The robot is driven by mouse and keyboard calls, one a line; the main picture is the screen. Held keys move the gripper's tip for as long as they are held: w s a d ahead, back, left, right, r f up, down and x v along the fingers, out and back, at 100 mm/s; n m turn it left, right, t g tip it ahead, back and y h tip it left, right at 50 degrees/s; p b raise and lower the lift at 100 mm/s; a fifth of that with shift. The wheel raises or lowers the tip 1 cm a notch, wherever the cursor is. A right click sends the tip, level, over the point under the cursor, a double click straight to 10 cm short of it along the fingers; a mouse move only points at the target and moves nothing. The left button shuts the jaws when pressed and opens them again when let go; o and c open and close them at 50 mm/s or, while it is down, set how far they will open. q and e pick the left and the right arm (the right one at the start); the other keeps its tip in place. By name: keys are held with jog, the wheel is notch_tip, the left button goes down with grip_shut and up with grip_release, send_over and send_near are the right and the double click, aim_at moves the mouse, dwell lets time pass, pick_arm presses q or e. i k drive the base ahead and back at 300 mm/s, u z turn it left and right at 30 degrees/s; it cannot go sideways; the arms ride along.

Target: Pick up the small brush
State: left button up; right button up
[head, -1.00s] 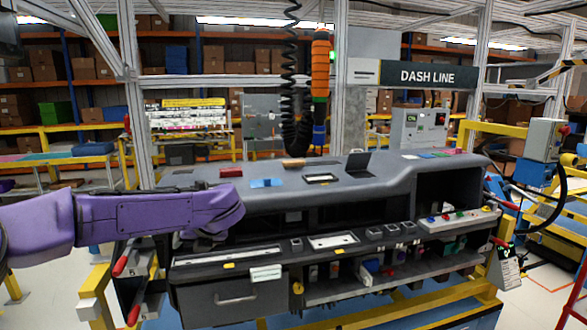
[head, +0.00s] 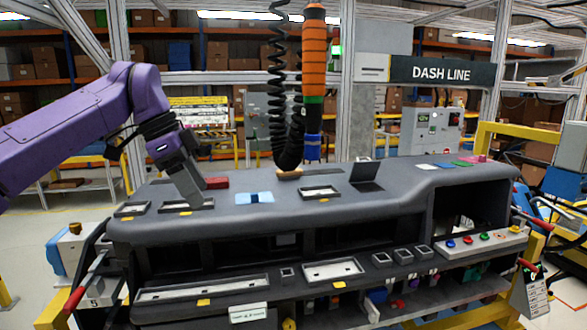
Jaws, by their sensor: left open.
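My left gripper (head: 192,203) hangs from the purple arm and points down over a shallow black tray (head: 172,209) on the left of the grey dashboard top (head: 385,205). Its jaws are open, and I see nothing held. A small tan, wood-coloured piece (head: 289,173) lies at the back middle of the dashboard top; it may be the small brush, but it is too small to be sure. The hanging black hose partly covers it. My right gripper is not in view.
A red block (head: 217,183) lies just right of my left gripper. A blue cloth (head: 255,198), a framed tray (head: 320,192) and a black open case (head: 366,175) stand further right. An orange hanging tool (head: 314,60) and coiled hose come down at the back middle.

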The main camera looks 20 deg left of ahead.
aim_at(298, 171)
jog(key=i, duration=1.45)
jog(key=z, duration=0.05)
